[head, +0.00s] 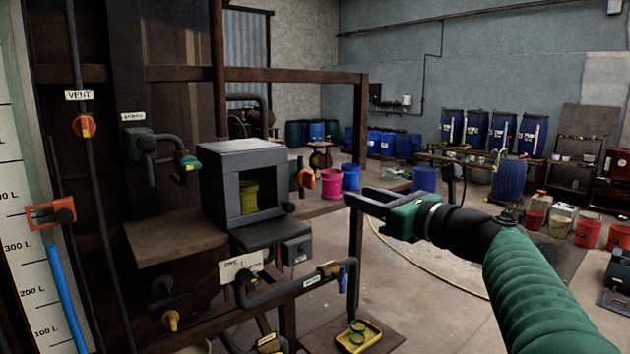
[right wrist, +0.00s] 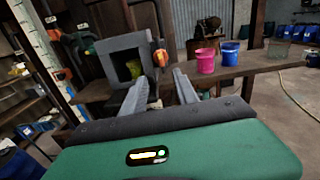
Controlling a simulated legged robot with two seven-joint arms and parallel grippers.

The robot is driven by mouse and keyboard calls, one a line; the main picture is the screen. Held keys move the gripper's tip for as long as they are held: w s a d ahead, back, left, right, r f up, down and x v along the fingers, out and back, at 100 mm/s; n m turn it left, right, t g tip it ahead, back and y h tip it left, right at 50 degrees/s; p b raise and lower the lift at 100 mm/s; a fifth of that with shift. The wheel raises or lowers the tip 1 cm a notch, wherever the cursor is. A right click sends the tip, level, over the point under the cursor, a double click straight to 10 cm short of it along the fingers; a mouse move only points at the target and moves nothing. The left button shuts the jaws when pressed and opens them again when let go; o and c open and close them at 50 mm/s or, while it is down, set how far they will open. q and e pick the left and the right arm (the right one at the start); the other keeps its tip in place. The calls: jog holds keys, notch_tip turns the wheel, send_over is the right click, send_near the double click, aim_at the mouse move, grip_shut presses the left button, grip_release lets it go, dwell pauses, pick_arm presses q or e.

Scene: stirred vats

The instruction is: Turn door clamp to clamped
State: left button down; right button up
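A grey box (head: 243,160) with an open square front stands on the bench, a yellow-green bucket (head: 249,196) inside it. An orange handle (head: 306,177) on a dark fitting stands upright at the box's right side. It looks like the door clamp, but I see no readable label on it. In the right wrist view the orange handle (right wrist: 160,58) shows beyond the fingertips, beside the grey box (right wrist: 118,62). My right gripper (head: 358,196) is open and empty, right of the handle and apart from it. Its fingers (right wrist: 160,77) point toward the box and handle. My left gripper is not in view.
A pink bucket (head: 331,183) and a blue one (head: 351,177) stand just right of the handle. A brown frame post (head: 359,130) rises nearby. Pipes with valves (head: 310,283) run below the box. Free floor (head: 440,310) lies at the right.

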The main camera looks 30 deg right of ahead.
aim_at(314, 180)
jog(key=w+p, duration=0.1)
jog(key=w, duration=0.4)
jog(key=w+p, duration=0.2)
jog(key=w, duration=0.3)
jog(key=w+a+p, duration=0.1)
jog(key=w+p, duration=0.1)
jog(key=w, duration=0.3)
jog(key=shift+w+f, duration=0.15)
jog(key=shift+w, duration=0.1)
jog(key=shift+s+a, duration=0.1)
jog(key=shift+c, duration=0.5)
grip_shut()
